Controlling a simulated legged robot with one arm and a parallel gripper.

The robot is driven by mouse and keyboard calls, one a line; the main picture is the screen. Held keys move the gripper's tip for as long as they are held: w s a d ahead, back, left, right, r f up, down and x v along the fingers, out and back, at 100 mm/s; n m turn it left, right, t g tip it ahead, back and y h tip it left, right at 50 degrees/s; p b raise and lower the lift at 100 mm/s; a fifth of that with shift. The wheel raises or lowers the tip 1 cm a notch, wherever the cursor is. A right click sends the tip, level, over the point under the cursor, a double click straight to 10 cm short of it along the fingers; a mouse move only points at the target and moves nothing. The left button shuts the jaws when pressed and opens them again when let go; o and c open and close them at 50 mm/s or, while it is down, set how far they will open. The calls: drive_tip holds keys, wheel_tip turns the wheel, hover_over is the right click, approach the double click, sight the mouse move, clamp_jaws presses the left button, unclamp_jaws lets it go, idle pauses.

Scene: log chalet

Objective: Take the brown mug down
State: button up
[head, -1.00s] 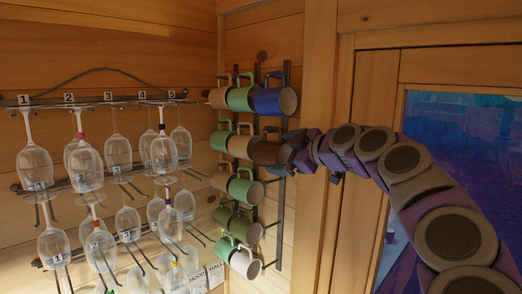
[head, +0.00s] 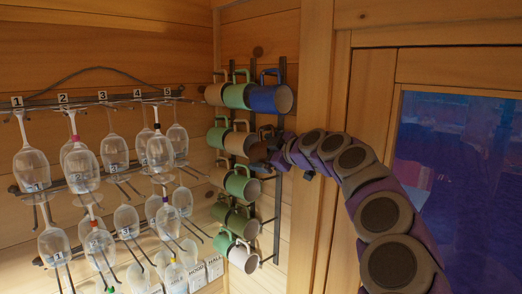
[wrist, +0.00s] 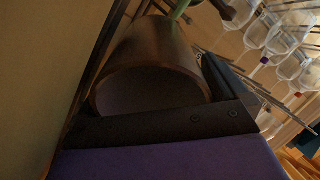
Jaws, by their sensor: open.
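The brown mug (head: 259,151) hangs at the right end of the second row on the wall rack, and my gripper (head: 274,147) covers much of it in the head view. In the wrist view the brown mug (wrist: 150,58) lies with its open rim toward the camera. My gripper (wrist: 165,45) is open there, with one finger on each side of the mug. I cannot tell whether the fingers touch it. Its handle is mostly hidden.
A blue mug (head: 271,99) hangs just above, and a tan mug (head: 239,143) hangs to the left. A green mug (head: 243,187) is below. Wine glasses (head: 82,165) hang on racks at the left. A wooden door frame (head: 318,150) stands close on the right.

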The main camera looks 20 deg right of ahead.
drive_tip(key=shift+s+d, duration=0.2)
drive_tip(key=shift+d, duration=0.2)
drive_tip(key=shift+c, duration=0.9)
drive_tip(key=shift+d, duration=0.2)
drive_tip(key=c, duration=0.3)
drive_tip(key=shift+a+r, duration=0.1)
drive_tip(key=shift+a, duration=0.25)
drive_tip(key=c, duration=0.5)
drive_tip(key=shift+r+b, duration=0.1)
drive_tip(key=shift+b, duration=0.2)
